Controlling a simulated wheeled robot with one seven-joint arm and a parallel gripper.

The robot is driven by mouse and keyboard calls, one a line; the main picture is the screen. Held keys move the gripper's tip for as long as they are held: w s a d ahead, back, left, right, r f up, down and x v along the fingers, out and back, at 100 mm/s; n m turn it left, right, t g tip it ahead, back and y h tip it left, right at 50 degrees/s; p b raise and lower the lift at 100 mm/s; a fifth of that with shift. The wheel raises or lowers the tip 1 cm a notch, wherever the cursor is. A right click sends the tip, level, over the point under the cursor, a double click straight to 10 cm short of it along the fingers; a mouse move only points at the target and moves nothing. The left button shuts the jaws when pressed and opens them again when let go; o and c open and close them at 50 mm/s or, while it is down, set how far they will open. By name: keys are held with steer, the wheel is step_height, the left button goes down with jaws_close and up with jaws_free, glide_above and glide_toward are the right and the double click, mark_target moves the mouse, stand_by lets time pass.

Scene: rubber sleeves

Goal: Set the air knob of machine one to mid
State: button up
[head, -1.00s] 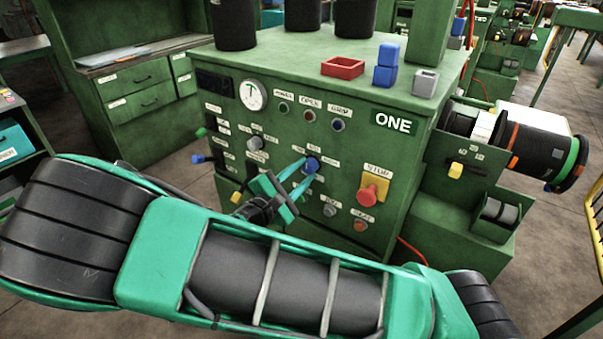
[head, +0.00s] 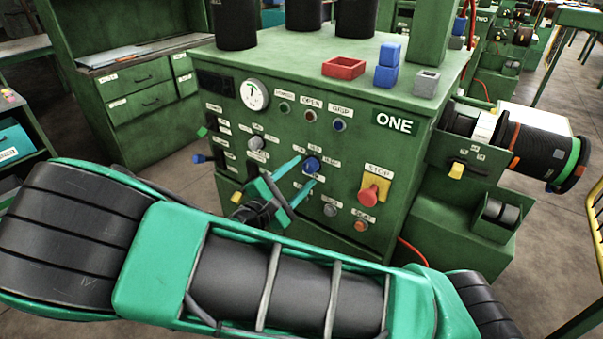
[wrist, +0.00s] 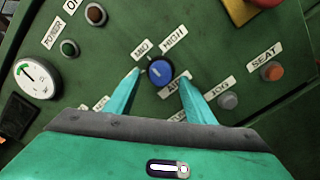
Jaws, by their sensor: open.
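Machine one (head: 345,215) is a green cabinet with a "ONE" plate. Its blue air knob (head: 312,164) sits on the front panel, with labels around it. In the wrist view the round blue knob (wrist: 161,72) has MID at its upper left, HIGH at its upper right and AIR below. A pale mark shows near its upper-left edge, on the MID side; the exact setting is hard to read. My gripper (head: 303,171) is open, with its teal fingertips either side of the knob and clear of it. The wrist view shows a gap on both sides of the knob.
A red stop button (head: 368,196) on a yellow plate is to the right. A grey knob (head: 330,210) and the seat button (head: 361,226) are below right. A gauge (head: 253,94) is upper left.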

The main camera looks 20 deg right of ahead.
steer(key=v, duration=0.9)
steer(key=shift+a, duration=0.15)
